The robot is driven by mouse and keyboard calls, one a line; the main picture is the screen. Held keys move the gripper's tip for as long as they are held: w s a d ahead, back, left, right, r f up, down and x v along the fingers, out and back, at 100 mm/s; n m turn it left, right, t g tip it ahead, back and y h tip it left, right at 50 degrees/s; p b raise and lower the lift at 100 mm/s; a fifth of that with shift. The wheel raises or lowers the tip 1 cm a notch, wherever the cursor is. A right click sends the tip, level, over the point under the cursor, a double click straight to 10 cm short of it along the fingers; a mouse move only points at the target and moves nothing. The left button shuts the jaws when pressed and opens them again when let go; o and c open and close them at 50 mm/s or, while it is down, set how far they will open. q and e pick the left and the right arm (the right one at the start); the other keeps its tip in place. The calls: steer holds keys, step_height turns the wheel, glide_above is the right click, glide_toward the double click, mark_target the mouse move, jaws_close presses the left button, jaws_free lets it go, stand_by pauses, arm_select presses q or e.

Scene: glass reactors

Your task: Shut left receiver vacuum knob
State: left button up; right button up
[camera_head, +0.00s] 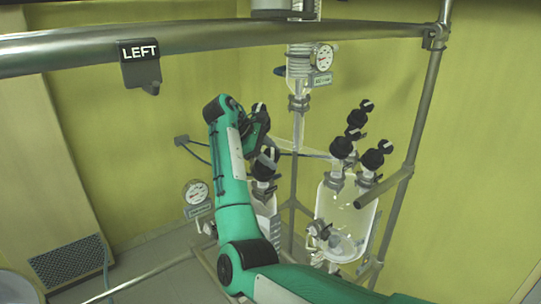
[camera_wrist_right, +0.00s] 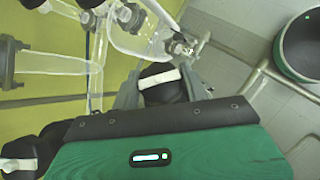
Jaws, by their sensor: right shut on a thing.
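The left receiver (camera_head: 265,207) is a glass vessel, partly hidden behind my right arm in the head view. Black knobs with white bars stand on its top; one knob (camera_head: 264,167) shows just right of my arm. My right gripper (camera_head: 259,118) is at the upper end of the green arm, above this vessel. In the right wrist view, its grey fingers (camera_wrist_right: 160,88) are shut around a black knob (camera_wrist_right: 160,76) with a white bar across its top. The gripper body hides the knob's lower part. The knob's label is not visible. My left gripper is not in view.
The right receiver (camera_head: 345,215) stands close by with several black knobs on top. Gauges hang at the centre top (camera_head: 323,57) and lower left (camera_head: 195,192). A metal rail with a LEFT sign (camera_head: 139,51) crosses the upper foreground. A metal post (camera_head: 420,110) stands right.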

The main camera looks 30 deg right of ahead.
steer(key=m+g+y, duration=0.1)
steer(key=m+y, duration=0.1)
steer(key=m+g+y, duration=0.1)
steer(key=m+y, duration=0.1)
steer(key=shift+g+y, duration=0.3)
steer(key=shift+y, duration=0.1)
steer(key=shift+d+m+g+y, duration=0.15)
steer(key=shift+m+g+y, duration=0.15)
steer(key=shift+m+y, duration=1.3)
steer(key=shift+f+m+y, duration=0.1)
steer(key=shift+m+y, duration=0.2)
steer(key=shift+y, duration=0.1)
steer(key=o, duration=1)
steer(key=shift+r, duration=0.2)
